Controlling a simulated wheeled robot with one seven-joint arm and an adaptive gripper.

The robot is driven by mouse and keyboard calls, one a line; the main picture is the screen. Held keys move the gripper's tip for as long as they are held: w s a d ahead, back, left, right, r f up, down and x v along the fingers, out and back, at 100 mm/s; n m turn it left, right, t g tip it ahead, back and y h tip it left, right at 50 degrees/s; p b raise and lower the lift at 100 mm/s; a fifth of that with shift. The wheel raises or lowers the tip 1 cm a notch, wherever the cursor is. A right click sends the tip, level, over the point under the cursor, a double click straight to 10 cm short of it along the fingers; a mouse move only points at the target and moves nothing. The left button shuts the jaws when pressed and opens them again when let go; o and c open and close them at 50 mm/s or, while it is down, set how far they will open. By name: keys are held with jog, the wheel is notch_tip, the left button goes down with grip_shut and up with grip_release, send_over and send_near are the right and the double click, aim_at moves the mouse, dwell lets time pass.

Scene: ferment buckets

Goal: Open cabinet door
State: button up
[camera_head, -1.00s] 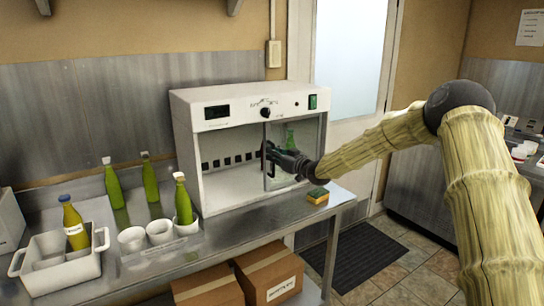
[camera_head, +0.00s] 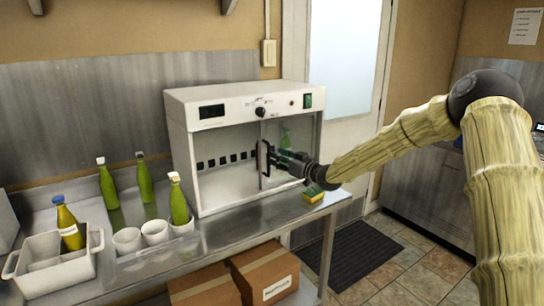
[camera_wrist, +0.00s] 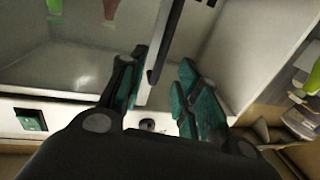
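The white cabinet (camera_head: 182,160) stands on the steel counter with a control panel along its top. Its left half shows an uncovered interior; a clear glass door (camera_head: 298,135) covers the right half. The black upright handle (camera_head: 264,158) sits at the door's left edge. My gripper (camera_head: 282,160) is in front of the glass, just right of the handle. In the wrist view, its teal-padded fingers (camera_wrist: 162,92) are apart, with the dark handle bar (camera_wrist: 166,45) between or just beyond their tips. I cannot tell whether they touch it.
Green bottles (camera_head: 108,188), white cups (camera_head: 155,232) and a white bin (camera_head: 55,262) stand at left. Cardboard boxes (camera_head: 265,272) sit below. The floor mat (camera_head: 350,255) is clear.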

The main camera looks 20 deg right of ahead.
jog(key=v, duration=0.6)
jog(key=shift+a+f, duration=0.1)
dwell(0.4)
